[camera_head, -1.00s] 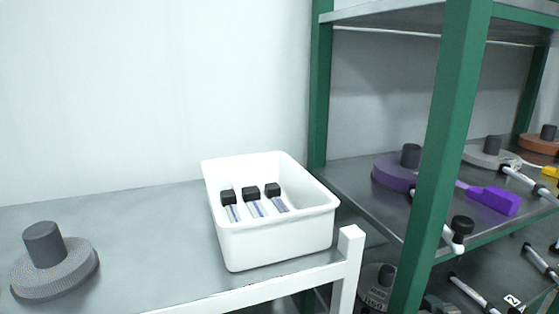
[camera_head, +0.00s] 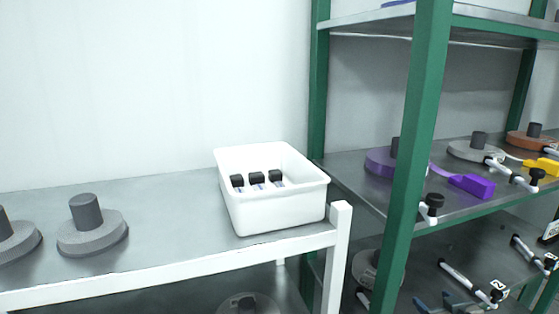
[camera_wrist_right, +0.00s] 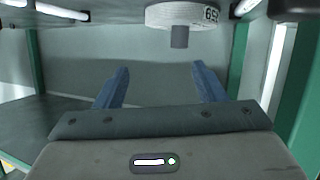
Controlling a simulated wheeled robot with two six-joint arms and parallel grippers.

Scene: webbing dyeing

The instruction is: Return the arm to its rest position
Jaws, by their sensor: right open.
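My right gripper (camera_head: 434,303) shows at the bottom edge of the head view, low in front of the green-framed rack. Its blue fingers are apart. In the right wrist view the two fingers (camera_wrist_right: 160,72) are spread wide with nothing between them. A pale spool (camera_wrist_right: 185,15) with a dark hub and a number label shows beyond the fingertips, at the top of that view, apart from them. Most of my right arm is outside the head view. My left gripper is not in view.
A white bin (camera_head: 280,212) with three black-capped items stands on the grey table (camera_head: 180,225). Grey spools (camera_head: 92,238) sit at left. The rack's green post (camera_head: 412,150) stands near my gripper. Its shelves hold a purple spool (camera_head: 380,162), a purple piece (camera_head: 472,185) and other spools.

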